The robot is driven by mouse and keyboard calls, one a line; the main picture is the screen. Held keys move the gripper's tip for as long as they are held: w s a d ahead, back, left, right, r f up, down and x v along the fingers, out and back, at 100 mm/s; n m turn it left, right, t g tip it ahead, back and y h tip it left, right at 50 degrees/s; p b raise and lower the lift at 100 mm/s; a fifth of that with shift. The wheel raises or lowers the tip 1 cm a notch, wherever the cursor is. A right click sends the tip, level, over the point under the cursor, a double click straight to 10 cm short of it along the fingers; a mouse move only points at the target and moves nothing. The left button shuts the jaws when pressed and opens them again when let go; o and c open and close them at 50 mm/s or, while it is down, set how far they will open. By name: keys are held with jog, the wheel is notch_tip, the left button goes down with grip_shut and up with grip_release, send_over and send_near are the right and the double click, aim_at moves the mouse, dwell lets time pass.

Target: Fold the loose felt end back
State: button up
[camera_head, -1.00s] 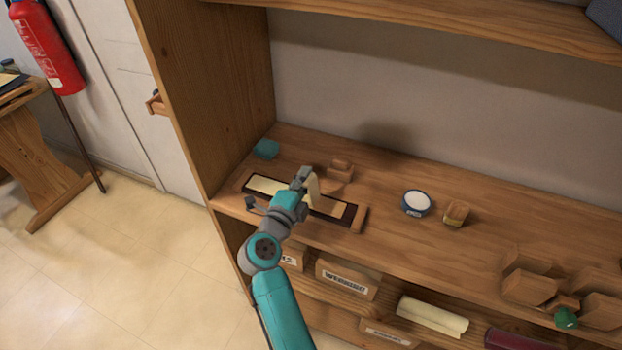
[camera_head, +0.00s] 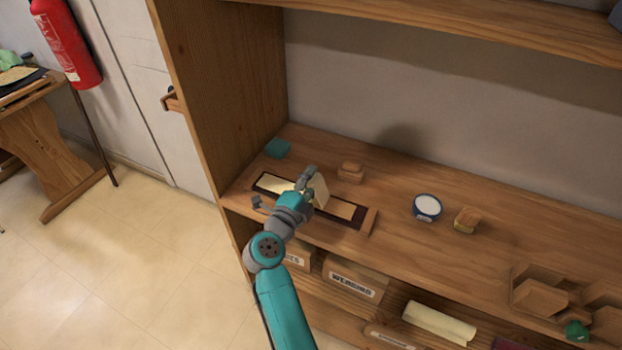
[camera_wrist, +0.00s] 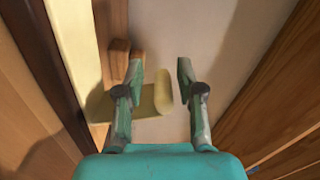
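A pale cream felt strip (camera_head: 273,184) lies in a dark-edged wooden tray (camera_head: 351,222) on the shelf. Its loose end (camera_head: 319,190) stands up from the tray in the head view, just right of my gripper (camera_head: 308,177). In the wrist view the felt strip (camera_wrist: 72,50) runs along the left, and its loose end (camera_wrist: 162,93) reaches across behind the left finger, with its rounded edge between the two fingers. My gripper (camera_wrist: 160,72) is open, with a gap between that edge and the right finger. Whether the left finger touches the felt cannot be told.
A small wooden block (camera_head: 351,173) stands behind the tray, and a teal block (camera_head: 277,148) at its back left. A round blue-and-white tin (camera_head: 427,207) and a wooden block (camera_head: 466,221) sit to the right. The shelf's side panel (camera_head: 220,90) rises on the left.

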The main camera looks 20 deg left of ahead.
jog(key=shift+r, duration=0.1)
jog(key=s, duration=1.2)
dwell(0.4)
jog(key=shift+d, duration=0.1)
jog(key=s+d+f+n+t, duration=0.1)
jog(key=s+d+n, duration=0.15)
jog(key=d, duration=0.75)
jog(key=s+d+f+n+t+h, duration=0.1)
jog(key=s+d+f+n+t, duration=0.15)
jog(key=d, duration=0.75)
jog(key=s+d+f+n+t, duration=0.1)
jog(key=s+d, duration=0.3)
jog(key=d, duration=0.7)
jog(key=s+d+n+g, duration=0.4)
jog(key=s+d+n, duration=0.1)
jog(key=s, duration=0.8)
jog(key=s+d+f+n+g+y, duration=0.1)
jog(key=s+d+n+g, duration=0.2)
jog(key=s, duration=1)
jog(key=d+n, duration=0.2)
jog(key=d, duration=0.1)
jog(key=shift+s+d+f+g, duration=0.2)
jog(key=shift+s+f+g, duration=0.05)
jog(key=shift+f+g, duration=0.1)
